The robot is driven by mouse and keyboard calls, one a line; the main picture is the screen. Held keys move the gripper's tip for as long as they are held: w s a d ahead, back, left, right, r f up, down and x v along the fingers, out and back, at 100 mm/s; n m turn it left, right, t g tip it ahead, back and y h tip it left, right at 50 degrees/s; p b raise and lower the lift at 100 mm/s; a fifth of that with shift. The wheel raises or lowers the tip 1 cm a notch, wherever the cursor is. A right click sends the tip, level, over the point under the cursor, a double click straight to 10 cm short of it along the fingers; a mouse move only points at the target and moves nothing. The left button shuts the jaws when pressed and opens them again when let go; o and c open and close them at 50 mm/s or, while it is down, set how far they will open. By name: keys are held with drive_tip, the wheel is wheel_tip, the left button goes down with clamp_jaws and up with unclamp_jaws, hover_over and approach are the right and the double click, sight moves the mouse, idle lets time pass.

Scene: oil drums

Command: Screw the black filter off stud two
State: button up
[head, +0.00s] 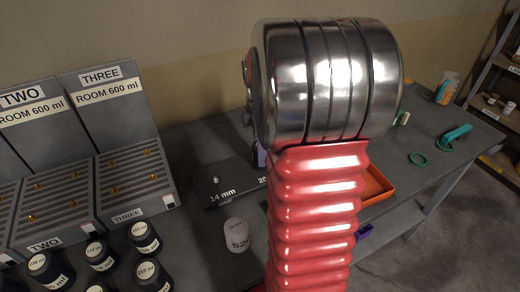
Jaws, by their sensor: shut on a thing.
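A dark stud plate (232,188) lies on the bench, left of my arm. It has a "14 mm" label with a small bare stud (215,180) above it, and a label beginning "20" that my arm partly covers. A narrow dull purple-grey upright piece (260,156) shows at the plate's right, against my arm; I cannot tell what it is. The black filter is not recognisable in this view. My red arm and its metal joint block the space behind them. I cannot make out my gripper or its fingertips.
Grey racks marked TWO (44,205) and THREE (128,180) stand at left, with several black-bodied jars (102,256) before them. A white-capped container (236,235) stands nearer.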

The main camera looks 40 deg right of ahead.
drive_tip(key=shift+a+n, duration=0.1)
drive_tip(key=shift+n, duration=0.9)
drive_tip(key=shift+n, duration=1.2)
drive_tip(key=shift+s+n, duration=0.15)
drive_tip(key=shift+n, duration=1.85)
drive_tip(key=o, duration=1.3)
drive_tip(key=shift+c, duration=0.2)
drive_tip(key=m, duration=0.6)
